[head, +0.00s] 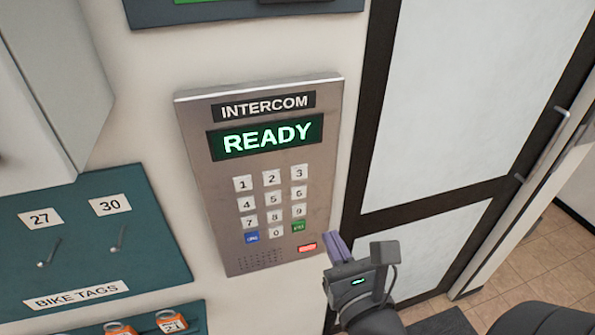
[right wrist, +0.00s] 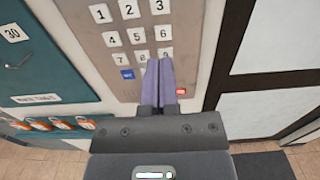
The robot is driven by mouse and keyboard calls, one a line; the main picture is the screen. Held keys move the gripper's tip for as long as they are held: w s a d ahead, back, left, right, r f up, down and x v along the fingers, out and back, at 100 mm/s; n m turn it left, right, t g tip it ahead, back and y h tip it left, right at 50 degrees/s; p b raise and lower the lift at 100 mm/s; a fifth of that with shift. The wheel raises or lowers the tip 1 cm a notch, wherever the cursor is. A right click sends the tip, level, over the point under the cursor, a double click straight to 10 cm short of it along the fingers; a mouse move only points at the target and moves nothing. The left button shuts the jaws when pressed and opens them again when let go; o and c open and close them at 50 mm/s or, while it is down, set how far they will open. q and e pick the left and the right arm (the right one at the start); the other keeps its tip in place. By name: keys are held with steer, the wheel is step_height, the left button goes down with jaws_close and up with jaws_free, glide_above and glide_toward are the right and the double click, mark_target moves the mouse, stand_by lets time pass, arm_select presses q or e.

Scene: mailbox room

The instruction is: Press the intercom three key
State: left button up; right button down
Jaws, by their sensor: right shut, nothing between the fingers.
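The intercom (head: 263,170) is a grey metal panel on the wall, with a green READY display (head: 266,136) above a keypad. The three key (head: 299,172) is the white key at the top right of the keypad; it also shows in the right wrist view (right wrist: 160,6). My right gripper (head: 334,244) is at the panel's lower right, below the three key, with its purple fingers together and empty. In the right wrist view its fingers (right wrist: 160,65) cover part of the lower keypad. I cannot tell whether they touch the panel. My left gripper is not in view.
A red key (head: 307,247) sits low on the panel, close to my right fingers. A teal bike tags board (head: 90,245) with hooks is on the left, below a grey box (head: 60,80). A dark-framed door (head: 450,110) stands to the right.

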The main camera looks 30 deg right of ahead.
mark_target(300, 171)
steer(key=p+x, duration=0.3)
steer(key=x, duration=1)
steer(key=shift+a, duration=0.1)
steer(key=shift+w, duration=0.55)
steer(key=shift+w+d+r, duration=0.15)
steer(key=shift+w+d, duration=0.15)
steer(key=shift+w, duration=0.15)
steer(key=shift+r, duration=0.2)
